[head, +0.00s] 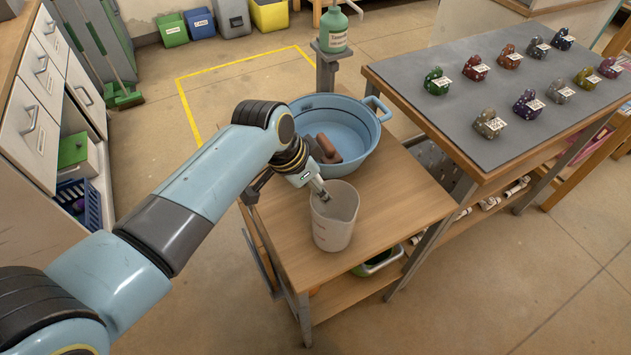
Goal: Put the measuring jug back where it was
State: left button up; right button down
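The measuring jug (333,232) is a whitish, translucent beaker with faint red markings, upright on the small wooden table (408,205). My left gripper (323,195) reaches from the left to the jug's upper left rim, and its fingertips overlap the rim and opening. Whether the fingers grip the jug wall or only hover at it is not clear. No handle of the jug shows. My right gripper is out of view.
A blue basin (375,150) with reddish-brown objects (323,148) in it stands behind the jug. A green bottle (333,30) stands beyond. A grey-topped bench (455,110) with several small labelled coloured objects is at right. The wooden table's right side is clear.

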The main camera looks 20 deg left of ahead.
pick_arm(q)
jog(key=o, duration=0.4)
jog(key=shift+c, duration=0.2)
jog(key=shift+r, duration=0.1)
jog(key=shift+r, duration=0.3)
jog(key=v, duration=1.1)
jog(key=shift+r+p, duration=0.25)
jog(key=shift+p, duration=0.1)
jog(key=shift+s+a, duration=0.1)
jog(key=shift+a, duration=0.05)
